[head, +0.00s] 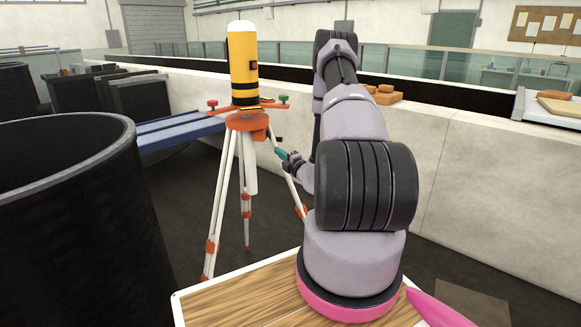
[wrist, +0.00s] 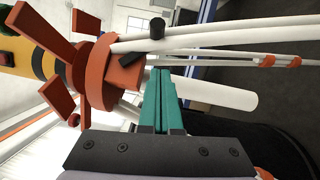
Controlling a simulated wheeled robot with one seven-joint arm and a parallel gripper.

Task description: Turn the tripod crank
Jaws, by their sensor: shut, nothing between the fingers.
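The tripod (head: 222,190) stands left of my arm, with white legs, orange clamps and an orange head (head: 247,122). Its crank seems to be the small dark part (head: 278,139) at the right of the head. In the wrist view, where the tripod lies sideways, a black arm (wrist: 131,51) by the orange housing (wrist: 124,76) and a black knob (wrist: 157,28) look like this crank. My gripper (head: 280,152) has teal fingers (wrist: 161,75), shut together and empty. The fingertips are close beside the housing, below the crank in the head view. I cannot tell whether they touch.
A yellow and black instrument (head: 243,65) stands upright on the tripod head. A large black cylinder (head: 80,215) fills the left foreground. A pale low wall (head: 450,160) runs behind the tripod and my arm. Blue beams (head: 180,130) lie behind the tripod at left.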

